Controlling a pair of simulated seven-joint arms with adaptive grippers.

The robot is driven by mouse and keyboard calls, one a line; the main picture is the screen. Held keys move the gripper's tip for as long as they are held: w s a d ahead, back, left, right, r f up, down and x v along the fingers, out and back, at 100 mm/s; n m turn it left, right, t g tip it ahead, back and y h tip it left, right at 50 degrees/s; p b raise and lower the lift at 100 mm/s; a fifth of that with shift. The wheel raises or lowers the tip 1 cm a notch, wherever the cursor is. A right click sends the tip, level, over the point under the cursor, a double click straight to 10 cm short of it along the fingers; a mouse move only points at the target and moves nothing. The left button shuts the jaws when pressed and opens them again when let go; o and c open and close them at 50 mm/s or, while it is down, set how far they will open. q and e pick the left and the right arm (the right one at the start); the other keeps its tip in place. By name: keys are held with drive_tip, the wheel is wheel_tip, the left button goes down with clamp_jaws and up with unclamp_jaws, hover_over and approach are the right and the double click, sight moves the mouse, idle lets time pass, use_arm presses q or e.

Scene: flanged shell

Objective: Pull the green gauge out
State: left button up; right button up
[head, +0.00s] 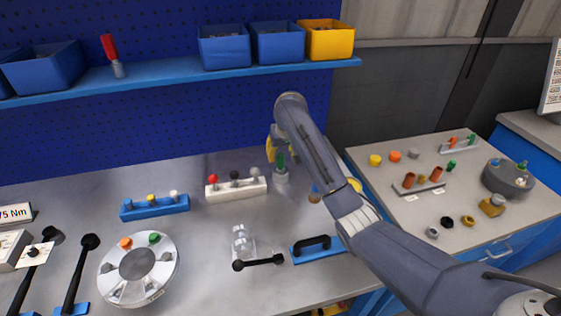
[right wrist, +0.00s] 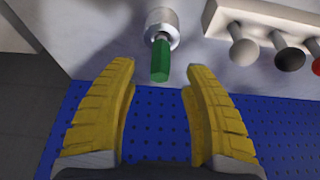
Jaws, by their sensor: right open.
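The green gauge (head: 280,160) stands upright in a round metal socket (head: 281,178) on the bench, near the back panel. In the right wrist view the green gauge (right wrist: 160,60) points from the metal socket (right wrist: 161,26) toward the space between my fingers. My right gripper (head: 271,146) is at the gauge, partly hidden behind my own arm in the head view. Its two yellow fingers (right wrist: 161,70) are open, one on each side of the gauge's free end, with a gap on both sides. My left gripper is not in view.
A white rack (head: 236,190) with red, black and white knobs stands just left of the socket. A blue rack (head: 154,207), a round dial plate (head: 138,269) and a blue-based handle (head: 318,248) are on the bench. A shelf (head: 180,72) with bins hangs behind.

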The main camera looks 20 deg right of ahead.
sight(281, 160)
drive_tip(key=shift+x, duration=2.75)
drive_tip(key=shift+c, duration=0.2)
clamp_jaws()
drive_tip(key=shift+r, duration=0.15)
drive_tip(key=shift+r, duration=3.35)
